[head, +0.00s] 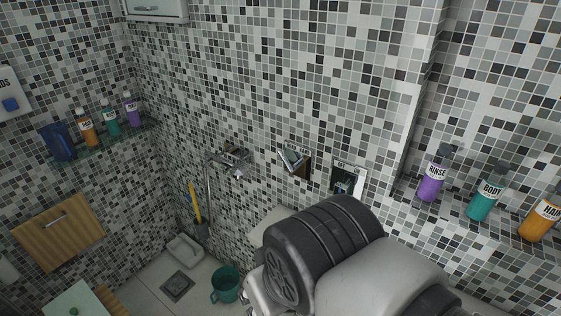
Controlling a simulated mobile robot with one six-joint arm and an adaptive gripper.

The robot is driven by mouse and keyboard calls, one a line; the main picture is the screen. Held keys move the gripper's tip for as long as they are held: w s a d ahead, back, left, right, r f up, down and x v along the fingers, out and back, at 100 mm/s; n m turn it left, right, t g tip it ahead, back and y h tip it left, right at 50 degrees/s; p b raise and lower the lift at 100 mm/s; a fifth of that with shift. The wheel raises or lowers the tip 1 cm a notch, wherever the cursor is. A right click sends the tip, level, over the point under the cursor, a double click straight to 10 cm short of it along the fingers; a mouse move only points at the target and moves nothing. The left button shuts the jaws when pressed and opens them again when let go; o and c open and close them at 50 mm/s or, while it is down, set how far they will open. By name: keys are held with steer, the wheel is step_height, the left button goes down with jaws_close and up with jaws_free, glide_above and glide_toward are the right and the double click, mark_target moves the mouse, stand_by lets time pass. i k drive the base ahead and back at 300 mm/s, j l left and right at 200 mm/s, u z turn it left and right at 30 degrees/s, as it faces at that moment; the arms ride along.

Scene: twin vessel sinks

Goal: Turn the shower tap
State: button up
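A chrome wall mixer (235,160) with a hose hanging below it is on the tiled wall left of centre. To its right is a chrome lever (292,160) on a dark wall plate, with a small label above it that is too small to read surely. Further right is a white-framed panel (347,178) labelled OFF and ON, with a dark handle or switch. I cannot tell for sure which of these is the shower tap. My arm's thick dark and grey links fill the lower middle, below and in front of these fittings. My gripper is not visible.
A right ledge holds a purple RINSE bottle (432,178), a teal BODY bottle (485,200) and an orange HAIR bottle (541,216). A left glass shelf (110,145) holds several bottles. A green bucket (226,284) and a floor drain (177,287) are below. A wooden cabinet (85,232) is left.

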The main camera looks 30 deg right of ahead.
mark_target(339, 187)
steer(key=z, duration=0.4)
steer(key=l+z, duration=0.15)
steer(key=z, duration=0.3)
steer(key=l+z, duration=0.1)
steer(key=z, duration=0.3)
